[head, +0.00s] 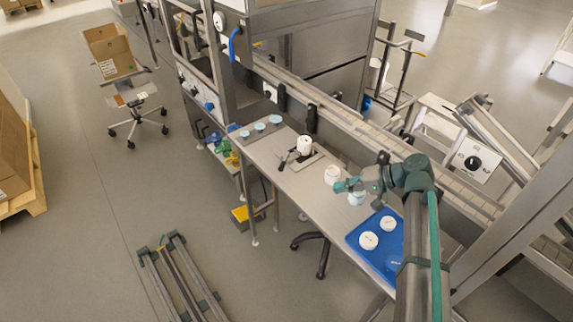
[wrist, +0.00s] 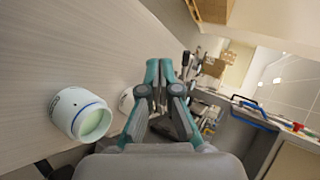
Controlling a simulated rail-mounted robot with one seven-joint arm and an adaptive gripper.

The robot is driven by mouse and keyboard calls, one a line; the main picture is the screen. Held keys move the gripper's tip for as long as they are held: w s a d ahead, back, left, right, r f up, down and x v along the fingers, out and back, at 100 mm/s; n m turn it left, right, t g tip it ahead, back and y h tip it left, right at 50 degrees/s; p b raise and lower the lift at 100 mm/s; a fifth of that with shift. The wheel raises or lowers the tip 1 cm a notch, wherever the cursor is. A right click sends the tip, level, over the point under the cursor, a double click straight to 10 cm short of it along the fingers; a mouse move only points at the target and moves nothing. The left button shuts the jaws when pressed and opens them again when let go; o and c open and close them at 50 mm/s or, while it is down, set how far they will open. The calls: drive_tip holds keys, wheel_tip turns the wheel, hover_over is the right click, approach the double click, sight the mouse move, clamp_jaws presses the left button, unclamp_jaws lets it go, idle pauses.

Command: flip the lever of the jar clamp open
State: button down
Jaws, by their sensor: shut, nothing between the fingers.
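The jar clamp (head: 304,160) is a metal plate fixture on the bench in the head view, with a white jar (head: 304,145) standing in it. Its dark lever (head: 284,160) sticks out to the lower left. My gripper (head: 342,187) is to the right of the clamp and apart from it, over the bench near two loose jars. In the wrist view my green gripper fingers (wrist: 159,68) are together with nothing held. The clamp cannot be made out clearly there; the fingers cover part of the scene ahead.
One white jar (head: 332,174) stands just beyond my gripper; another (head: 356,198) is beside it, and an open jar with pale green inside shows in the wrist view (wrist: 84,115). A blue tray (head: 356,236) holds two white round pieces. Light-blue discs (head: 260,127) lie at the far end.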

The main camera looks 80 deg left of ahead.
sight(284, 165)
drive_tip(key=shift+m+g+y, duration=0.4)
drive_tip(key=shift+g+y, duration=0.1)
drive_tip(key=shift+g, duration=0.1)
drive_tip(key=a, duration=0.3)
drive_tip(key=a+r, duration=0.1)
drive_tip(key=a, duration=0.2)
drive_tip(key=s+a, duration=0.1)
drive_tip(key=a, duration=0.2)
drive_tip(key=shift+a+r, duration=0.3)
drive_tip(key=shift+r, duration=0.1)
drive_tip(key=p+x, duration=0.5)
drive_tip(key=x, duration=0.7)
drive_tip(key=shift+s, duration=0.3)
drive_tip(key=shift+s+a+f+p, duration=0.25)
drive_tip(key=shift+s+f+p, duration=0.15)
drive_tip(key=shift+s+p, duration=0.15)
